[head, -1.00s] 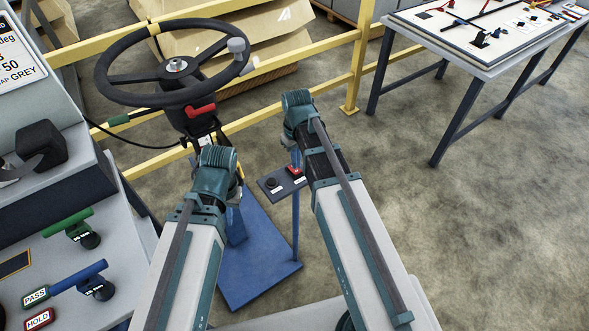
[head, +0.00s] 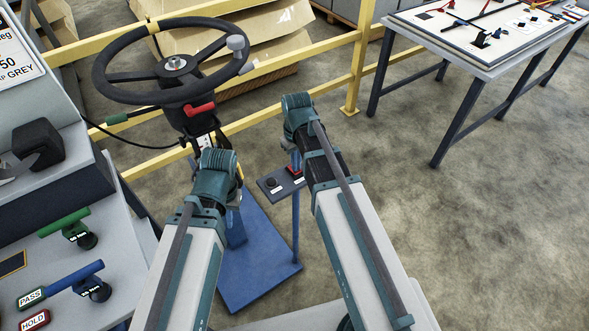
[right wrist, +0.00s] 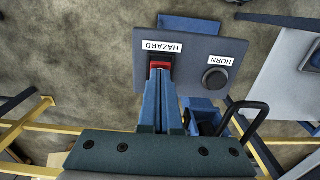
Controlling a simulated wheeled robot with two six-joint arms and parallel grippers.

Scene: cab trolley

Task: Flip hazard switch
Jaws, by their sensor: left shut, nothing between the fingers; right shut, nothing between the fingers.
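The hazard switch (right wrist: 161,63) is a small red rocker under a white HAZARD label on a dark grey panel (right wrist: 190,48). It also shows in the head view (head: 294,170), just left of my right forearm. My right gripper (right wrist: 162,74) is shut and empty, its blue fingertips right at the switch's near edge; I cannot tell whether they touch.
A round black HORN button (right wrist: 216,79) sits beside the switch. The panel stands on a blue post (head: 296,228). Yellow rails run behind.

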